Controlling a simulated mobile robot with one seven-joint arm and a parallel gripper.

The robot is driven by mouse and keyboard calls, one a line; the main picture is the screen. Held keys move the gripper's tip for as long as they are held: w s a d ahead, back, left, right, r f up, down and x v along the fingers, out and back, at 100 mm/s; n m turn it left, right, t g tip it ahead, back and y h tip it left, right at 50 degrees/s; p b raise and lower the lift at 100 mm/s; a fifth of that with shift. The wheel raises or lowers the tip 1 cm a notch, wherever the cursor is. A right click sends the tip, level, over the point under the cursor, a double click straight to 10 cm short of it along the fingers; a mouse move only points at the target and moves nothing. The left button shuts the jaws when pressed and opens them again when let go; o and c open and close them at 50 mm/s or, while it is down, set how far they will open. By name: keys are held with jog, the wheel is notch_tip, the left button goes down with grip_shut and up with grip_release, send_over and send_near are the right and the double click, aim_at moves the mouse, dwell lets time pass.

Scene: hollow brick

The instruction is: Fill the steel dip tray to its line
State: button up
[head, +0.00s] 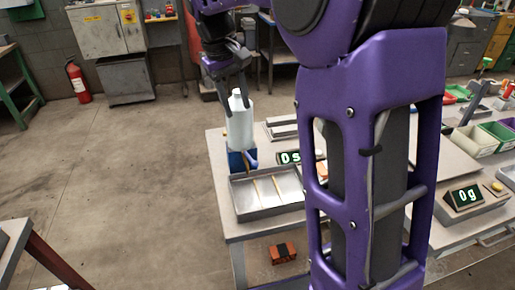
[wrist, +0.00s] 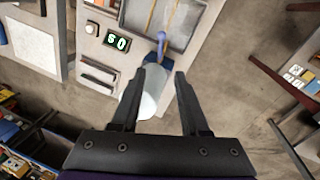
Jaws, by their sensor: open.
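The steel dip tray (head: 292,207) lies on the near part of the small table, with two tan strips across its floor. It also shows at the top of the wrist view (wrist: 128,18). A white bottle (head: 240,130) stands over a blue base (head: 236,160) at the tray's back left corner. A small blue-grey piece (wrist: 161,40) sticks out from the blue base (wrist: 157,64) toward the tray. My gripper (head: 238,92) is open at the bottle's top. In the wrist view the bottle (wrist: 146,103) shows beyond my open fingers (wrist: 160,72), partly hidden by the left one.
A display reading 0s (head: 290,158) stands right of the bottle. A scale reading 0g (head: 465,197) sits on the right bench, near green and white bins (head: 475,141). An orange block (head: 284,252) lies below the table. The floor at left is clear.

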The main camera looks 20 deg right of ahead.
aim_at(251, 159)
jog(key=d+f+b, duration=0.1)
jog(key=f, duration=0.4)
jog(key=d+f+b, duration=0.1)
jog(key=f, duration=0.5)
jog(key=w+d+f+b, duration=0.1)
jog(key=f, duration=0.5)
jog(key=shift+d, duration=0.1)
grip_shut()
jog(key=shift+r, duration=0.1)
dwell(0.7)
